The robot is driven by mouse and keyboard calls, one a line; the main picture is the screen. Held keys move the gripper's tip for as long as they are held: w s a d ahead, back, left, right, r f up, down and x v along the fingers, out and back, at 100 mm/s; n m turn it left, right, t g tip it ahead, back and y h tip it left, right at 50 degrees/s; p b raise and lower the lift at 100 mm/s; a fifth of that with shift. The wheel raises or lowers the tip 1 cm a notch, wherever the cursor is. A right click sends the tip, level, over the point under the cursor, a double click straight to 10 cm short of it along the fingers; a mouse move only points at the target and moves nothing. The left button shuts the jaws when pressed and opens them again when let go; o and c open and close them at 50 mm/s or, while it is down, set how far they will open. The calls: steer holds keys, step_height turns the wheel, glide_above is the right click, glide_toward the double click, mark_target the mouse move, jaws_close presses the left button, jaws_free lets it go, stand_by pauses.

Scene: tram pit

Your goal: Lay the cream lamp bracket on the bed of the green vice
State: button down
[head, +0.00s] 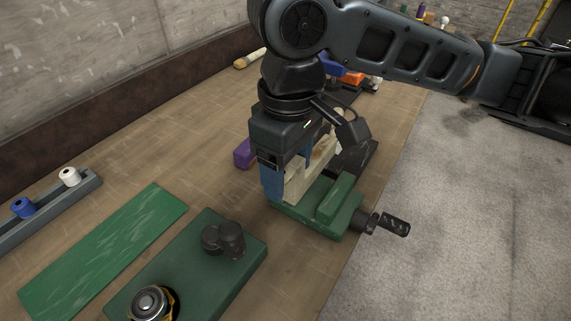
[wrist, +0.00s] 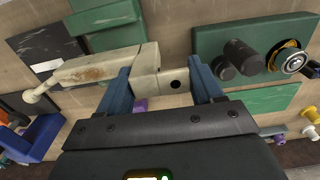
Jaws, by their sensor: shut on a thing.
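The cream lamp bracket (head: 296,187) is between the blue fingers of my gripper (head: 289,172), which is shut on it. In the wrist view the bracket (wrist: 110,68) runs left from between the fingertips (wrist: 166,82), with a brown worn patch and a thin knobbed end. The green vice (head: 338,201) stands at the bench's right edge, its dark handle (head: 394,223) sticking out to the right. The bracket is over or at the vice bed beside the raised green jaw; I cannot tell whether they touch. Part of the vice (wrist: 103,16) shows at the wrist view's top.
A green plate (head: 215,262) with dark knobs and a round metal piece lies in front. A flat green mat (head: 105,252) and a grey rail (head: 52,208) with spools lie left. A purple block (head: 242,153) sits behind my gripper.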

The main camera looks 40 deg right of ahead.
steer(key=shift+r, duration=0.1)
steer(key=shift+f+b, duration=1)
steer(key=shift+f, duration=0.95)
steer(key=shift+f+b, duration=0.35)
steer(key=shift+f, duration=0.3)
steer(key=shift+c, duration=0.4)
jaws_free()
steer(key=shift+r, duration=0.15)
step_height(320, 180, up, 8)
steer(key=shift+f+p, duration=0.2)
steer(key=shift+p, duration=0.2)
